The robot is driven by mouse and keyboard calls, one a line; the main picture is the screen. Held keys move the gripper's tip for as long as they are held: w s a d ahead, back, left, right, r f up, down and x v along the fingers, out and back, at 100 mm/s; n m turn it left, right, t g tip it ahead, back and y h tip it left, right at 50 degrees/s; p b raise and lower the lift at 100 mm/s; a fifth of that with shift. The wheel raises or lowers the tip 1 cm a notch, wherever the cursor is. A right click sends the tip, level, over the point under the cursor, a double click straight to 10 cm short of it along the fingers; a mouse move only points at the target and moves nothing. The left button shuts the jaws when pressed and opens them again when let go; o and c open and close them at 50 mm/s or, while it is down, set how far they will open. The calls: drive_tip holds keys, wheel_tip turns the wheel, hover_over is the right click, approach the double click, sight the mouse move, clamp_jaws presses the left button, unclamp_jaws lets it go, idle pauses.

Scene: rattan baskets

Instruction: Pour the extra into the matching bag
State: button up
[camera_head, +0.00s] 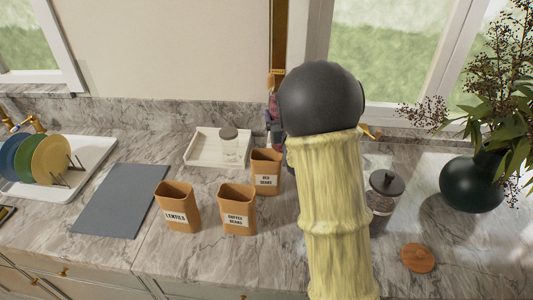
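Three open brown bags stand on the marble counter: the lentils bag (178,205), the coffee beans bag (237,209) and the red beans bag (266,171). A glass jar with a dark knobbed lid (382,201) stands to the right of my arm, with dark contents, partly covered by the arm. A second glass jar with a grey lid (229,147) stands in a pale tray (196,153) behind the bags and looks mostly clear. My arm, in a yellow sleeve with a dark round joint, fills the centre right.
A dark grey board (121,201) and a white rack with plates (52,159) are at left. A round wooden lid (418,258) lies at front right. A dark vase with plants (472,184) stands far right.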

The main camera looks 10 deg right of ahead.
drive_tip(key=d+f+n, duration=0.1)
drive_tip(key=n, duration=0.1)
drive_tip(key=f+n, duration=0.2)
drive_tip(key=shift+d, duration=0.4)
drive_tip(key=shift+w+f, duration=0.1)
drive_tip(key=shift+d+f+n+b, duration=0.15)
drive_tip(key=shift+f+n+b, duration=0.2)
drive_tip(key=shift+f, duration=0.6)
drive_tip(key=shift+d+f+n, duration=0.1)
drive_tip(key=shift+f+n, duration=0.1)
drive_tip(key=shift+n, duration=0.15)
drive_tip(key=shift+t, duration=0.3)
